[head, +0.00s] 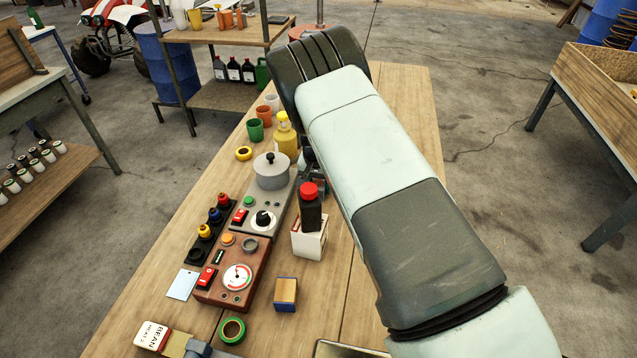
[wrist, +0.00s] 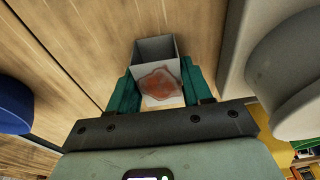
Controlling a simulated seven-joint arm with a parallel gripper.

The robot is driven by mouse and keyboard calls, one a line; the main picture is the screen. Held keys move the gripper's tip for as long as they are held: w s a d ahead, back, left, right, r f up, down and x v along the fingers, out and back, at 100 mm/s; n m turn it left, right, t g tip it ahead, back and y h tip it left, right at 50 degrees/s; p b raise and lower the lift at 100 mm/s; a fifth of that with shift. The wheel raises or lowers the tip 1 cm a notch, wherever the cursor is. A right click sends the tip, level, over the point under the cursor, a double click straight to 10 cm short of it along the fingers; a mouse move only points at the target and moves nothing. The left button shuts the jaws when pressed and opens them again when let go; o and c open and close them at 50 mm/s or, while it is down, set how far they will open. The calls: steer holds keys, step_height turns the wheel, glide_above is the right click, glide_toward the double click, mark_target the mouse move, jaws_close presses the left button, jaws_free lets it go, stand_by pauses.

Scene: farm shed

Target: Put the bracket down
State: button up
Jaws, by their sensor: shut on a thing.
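The bracket (wrist: 160,82) is a grey, box-like piece with a rust-brown patch on the face towards the wrist camera. My gripper (wrist: 160,92) has its teal fingers shut on it, one on each side. The wooden table top (wrist: 75,45) shows beyond it; I cannot tell whether the bracket touches the wood. In the head view my arm covers most of the gripper, and I cannot make out the bracket there.
A grey lidded pot (head: 271,172) stands on a control unit left of my arm. A black bottle with red cap (head: 310,210) stands over a white box (head: 309,240). A yellow bottle (head: 286,138) and cups (head: 256,130) stand farther back. The table's right strip (head: 410,110) looks clear.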

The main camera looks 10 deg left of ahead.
steer(key=o, duration=1.1)
steer(key=s+d+r, duration=0.2)
steer(key=d+r, duration=0.1)
steer(key=r, duration=0.6)
steer(key=s+d+r+y, duration=0.1)
steer(key=d+r, duration=0.1)
steer(key=r, duration=0.7)
steer(key=s+d+r, duration=0.2)
steer(key=d+r, duration=0.1)
steer(key=r, duration=0.7)
steer(key=s+d+r+t, duration=0.1)
steer(key=s+d+r, duration=0.65)
steer(key=r, duration=0.35)
steer(key=s+d+r+t, duration=0.1)
steer(key=s+d, duration=0.2)
steer(key=s, duration=0.4)
steer(key=s+d+r+t, duration=0.1)
steer(key=s+d, duration=0.2)
steer(key=s, duration=0.5)
steer(key=s+d+r+h, duration=0.1)
steer(key=s+d+r, duration=0.1)
steer(key=s, duration=0.5)
steer(key=shift+s+d+t, duration=0.2)
steer(key=shift+d+t, duration=0.2)
steer(key=shift+d, duration=0.4)
